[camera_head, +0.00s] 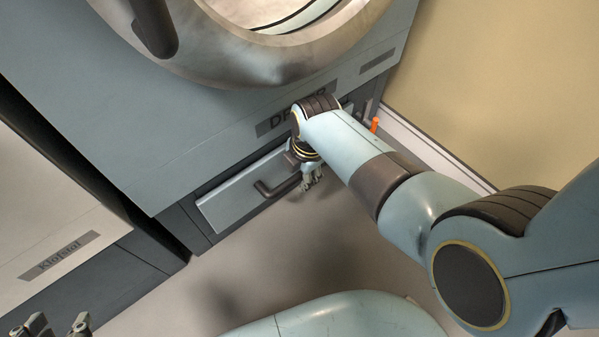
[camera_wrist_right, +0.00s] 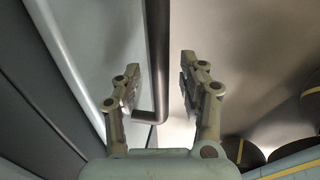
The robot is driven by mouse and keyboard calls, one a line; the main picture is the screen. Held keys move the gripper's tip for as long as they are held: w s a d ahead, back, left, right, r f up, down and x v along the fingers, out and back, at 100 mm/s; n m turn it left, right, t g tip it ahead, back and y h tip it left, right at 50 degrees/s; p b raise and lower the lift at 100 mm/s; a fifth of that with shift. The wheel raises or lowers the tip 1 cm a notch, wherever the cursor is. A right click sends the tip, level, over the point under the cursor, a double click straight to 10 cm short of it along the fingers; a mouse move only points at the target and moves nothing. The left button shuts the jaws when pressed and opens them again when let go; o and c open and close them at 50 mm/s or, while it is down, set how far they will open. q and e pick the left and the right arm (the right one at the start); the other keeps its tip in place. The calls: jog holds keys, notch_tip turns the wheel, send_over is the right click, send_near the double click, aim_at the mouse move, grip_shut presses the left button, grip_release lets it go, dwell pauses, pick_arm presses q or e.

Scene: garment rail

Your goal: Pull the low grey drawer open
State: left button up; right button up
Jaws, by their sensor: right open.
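The low grey drawer (camera_head: 240,192) is a pale panel with a dark bar handle (camera_head: 270,190), set in the dark base under the blue dryer. Its front looks flush with the base, as far as I can see. My right gripper (camera_head: 312,184) is beside the right part of the drawer front, near the handle. In the right wrist view, the gripper (camera_wrist_right: 157,85) is open and the handle (camera_wrist_right: 157,60) runs between its fingers, nearer the left finger; I cannot tell if they touch. The drawer panel (camera_wrist_right: 95,40) is to the left there. My left gripper (camera_head: 48,328) shows only its fingertips at the bottom left, apart.
The dryer (camera_head: 130,110) with its round door (camera_head: 230,65) stands above the drawer. A white cabinet labelled Klofstal (camera_head: 50,225) is at the left. An orange item (camera_head: 375,125) is by the wall at the right. The floor (camera_head: 250,265) before the drawer is clear.

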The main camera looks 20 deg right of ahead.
grip_shut()
dwell(0.3)
dwell(0.3)
